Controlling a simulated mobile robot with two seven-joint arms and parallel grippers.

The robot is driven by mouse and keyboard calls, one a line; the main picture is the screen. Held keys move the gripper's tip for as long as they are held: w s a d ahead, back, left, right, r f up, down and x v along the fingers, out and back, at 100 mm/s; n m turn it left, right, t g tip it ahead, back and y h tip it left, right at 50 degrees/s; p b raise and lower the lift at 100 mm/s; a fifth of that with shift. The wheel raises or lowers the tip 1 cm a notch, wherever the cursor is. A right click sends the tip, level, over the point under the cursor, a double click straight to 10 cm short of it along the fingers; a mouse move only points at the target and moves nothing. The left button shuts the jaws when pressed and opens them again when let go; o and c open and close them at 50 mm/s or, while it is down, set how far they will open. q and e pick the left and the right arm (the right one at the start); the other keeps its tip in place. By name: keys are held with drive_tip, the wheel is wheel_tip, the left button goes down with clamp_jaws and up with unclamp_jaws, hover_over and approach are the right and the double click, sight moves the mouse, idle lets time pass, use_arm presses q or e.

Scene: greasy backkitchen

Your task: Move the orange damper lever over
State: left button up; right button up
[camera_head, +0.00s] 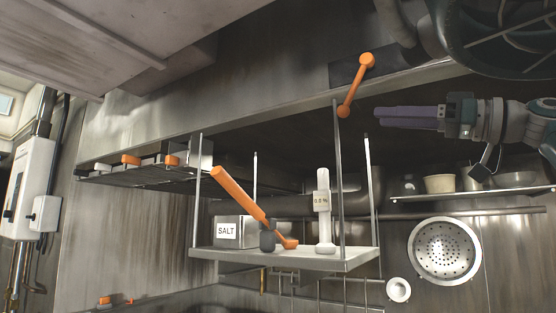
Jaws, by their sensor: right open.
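The orange damper lever (355,88) is mounted on the dark plate at the hood's lower edge. It has a round knob at each end and slants from upper right to lower left. My right gripper (382,117) comes in from the right with its purple fingers pointing left. It is open, and its fingertips appear a little right of the lever's lower knob. No contact shows, and the depth between them is hard to tell. My left gripper is not in view.
A hanging shelf (340,265) with thin rods holds a SALT box (236,231), a white upright device (323,208) and an orange-handled tool (238,192). A wall shelf (470,195) carries containers. A colander (444,251) hangs below it. A large dark round housing (500,35) is upper right.

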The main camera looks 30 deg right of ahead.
sight(355, 86)
drive_tip(key=r+p+x, duration=0.1)
drive_tip(key=p+x, duration=0.6)
drive_tip(key=shift+r, duration=0.35)
drive_tip(key=shift+w+a+f, duration=0.1)
drive_tip(key=shift+w+f, duration=0.1)
drive_tip(key=shift+f, duration=0.15)
drive_tip(key=shift+c, duration=0.3)
drive_tip(key=c, duration=0.6)
drive_tip(key=b+v, duration=0.3)
drive_tip(key=b, duration=0.1)
drive_tip(key=shift+s+f, duration=0.15)
drive_tip(key=shift+f, duration=0.1)
drive_tip(key=shift+c, duration=0.2)
